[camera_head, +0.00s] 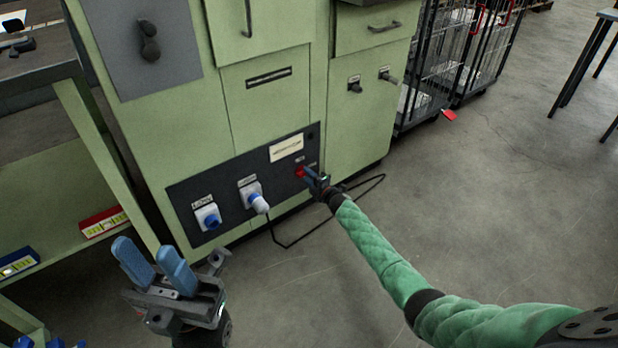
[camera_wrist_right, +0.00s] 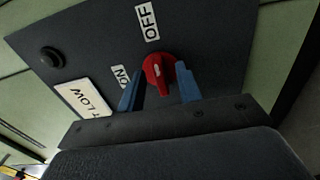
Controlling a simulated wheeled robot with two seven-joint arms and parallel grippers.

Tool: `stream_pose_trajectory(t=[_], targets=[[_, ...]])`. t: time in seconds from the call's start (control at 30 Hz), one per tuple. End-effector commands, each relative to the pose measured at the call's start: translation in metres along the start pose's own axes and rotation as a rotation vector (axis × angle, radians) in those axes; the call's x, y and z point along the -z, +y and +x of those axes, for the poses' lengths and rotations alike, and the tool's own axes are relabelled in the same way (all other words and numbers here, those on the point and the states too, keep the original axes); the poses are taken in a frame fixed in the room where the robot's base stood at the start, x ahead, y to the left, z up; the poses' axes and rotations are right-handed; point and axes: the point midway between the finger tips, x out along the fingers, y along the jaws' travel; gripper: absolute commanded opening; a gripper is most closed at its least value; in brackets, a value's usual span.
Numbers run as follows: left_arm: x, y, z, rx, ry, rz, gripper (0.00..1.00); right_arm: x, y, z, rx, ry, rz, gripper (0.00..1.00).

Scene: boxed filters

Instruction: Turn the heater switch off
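The heater switch is a red rotary knob (camera_wrist_right: 158,74) on a dark panel (camera_head: 235,178) low on the green cabinet. In the right wrist view an "OFF" label and an "ON" label sit beside the knob. My right gripper (camera_wrist_right: 160,88) has its blue fingers on either side of the knob; whether they touch it is unclear. In the head view the knob (camera_head: 300,171) is partly covered by that gripper (camera_head: 308,174). My left gripper (camera_head: 155,265) is open and empty, pointing up in front of the cabinet at the lower left.
Two sockets, one with a plug (camera_head: 258,202), sit left of the knob, and a black cable (camera_head: 290,245) loops on the floor. A green shelf with small boxes (camera_head: 103,221) stands at left. Wire carts (camera_head: 440,75) stand at the back right.

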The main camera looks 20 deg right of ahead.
Motion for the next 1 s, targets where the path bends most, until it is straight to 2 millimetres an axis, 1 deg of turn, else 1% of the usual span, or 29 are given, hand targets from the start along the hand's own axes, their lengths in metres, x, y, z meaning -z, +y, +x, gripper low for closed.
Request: stream_pose_trajectory(t=[0.17, 0.27, 0.5, 0.7, 0.83, 1.0], targets=[[0.000, 0.000, 0.001, 0.001, -0.001, 0.000, 0.36, 0.001, 0.001, -0.002, 0.000, 0.001, 0.000, 0.35], [0.000, 0.000, 0.004, 0.003, 0.000, -0.002, 0.36, 0.001, 0.001, -0.010, 0.000, 0.001, 0.000, 0.35], [0.003, -0.002, 0.015, 0.018, 0.016, -0.009, 0.36, -0.001, 0.001, -0.044, 0.001, 0.000, 0.000, 0.35], [0.004, -0.004, 0.023, 0.032, 0.029, -0.010, 0.36, 0.000, 0.000, -0.068, 0.001, -0.001, 0.001, 0.35], [0.004, -0.004, 0.025, 0.038, 0.032, -0.008, 0.36, -0.001, 0.000, -0.076, 0.000, -0.001, 0.000, 0.35], [0.004, -0.004, 0.025, 0.036, 0.032, -0.009, 0.36, -0.001, 0.000, -0.079, 0.000, -0.001, 0.000, 0.35]])
